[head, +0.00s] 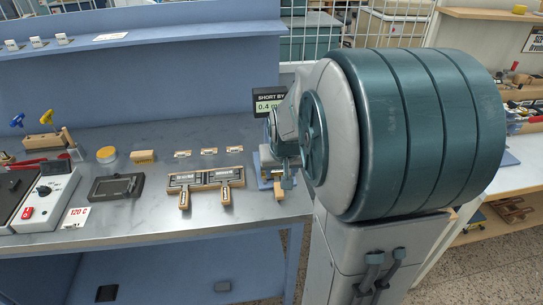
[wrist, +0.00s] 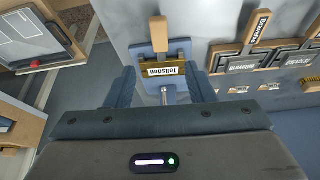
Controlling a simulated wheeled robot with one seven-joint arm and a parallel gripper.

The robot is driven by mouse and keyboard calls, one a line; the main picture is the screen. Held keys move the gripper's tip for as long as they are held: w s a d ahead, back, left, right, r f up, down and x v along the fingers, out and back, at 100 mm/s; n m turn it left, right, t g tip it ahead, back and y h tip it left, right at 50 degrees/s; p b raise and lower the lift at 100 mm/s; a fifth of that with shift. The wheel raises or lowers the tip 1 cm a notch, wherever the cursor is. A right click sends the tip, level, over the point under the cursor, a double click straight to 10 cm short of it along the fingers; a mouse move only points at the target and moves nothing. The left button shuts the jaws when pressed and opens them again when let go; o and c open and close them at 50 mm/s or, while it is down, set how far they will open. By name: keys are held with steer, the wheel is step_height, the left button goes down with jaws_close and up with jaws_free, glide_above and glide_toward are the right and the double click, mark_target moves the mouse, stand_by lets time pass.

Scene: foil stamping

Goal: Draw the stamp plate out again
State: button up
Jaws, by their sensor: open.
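The stamp plate (wrist: 163,70) shows in the wrist view as a brass-coloured bar with a white lettered face, with a wooden handle (wrist: 158,30) beyond it. It sits at a blue stand (wrist: 181,47). My gripper (wrist: 161,84) is open; its two blue-grey fingers stand left and right of the plate in the picture, with gaps, and I cannot tell whether they reach its depth. In the head view the blue stand (head: 264,180) is partly hidden by my arm, and a wooden handle end (head: 279,191) sticks out at its front.
A wooden rack (head: 206,179) with two handled plates lies left of the stand. A dark tray (head: 116,187), a yellow-topped tin (head: 106,154) and a controller box (head: 44,199) stand farther left. A "SHORT BY" display (head: 268,103) stands behind. The bench front (head: 150,222) is clear.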

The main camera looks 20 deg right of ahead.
mark_target(276, 176)
steer(key=x, duration=1)
steer(key=shift+a+b, duration=0.1)
steer(key=shift+b, duration=0.3)
jaws_close()
steer(key=shift+w+d+r, duration=0.1)
steer(key=shift+w+d, duration=0.1)
steer(key=shift+w, duration=0.5)
steer(key=shift+w+d+f, duration=0.1)
steer(key=shift+w+d, duration=0.15)
steer(key=shift+w, duration=0.4)
steer(key=shift+w+d+r, duration=0.1)
steer(key=shift+w+d, duration=0.1)
steer(key=shift+w, duration=0.5)
steer(key=shift+w+r, duration=0.1)
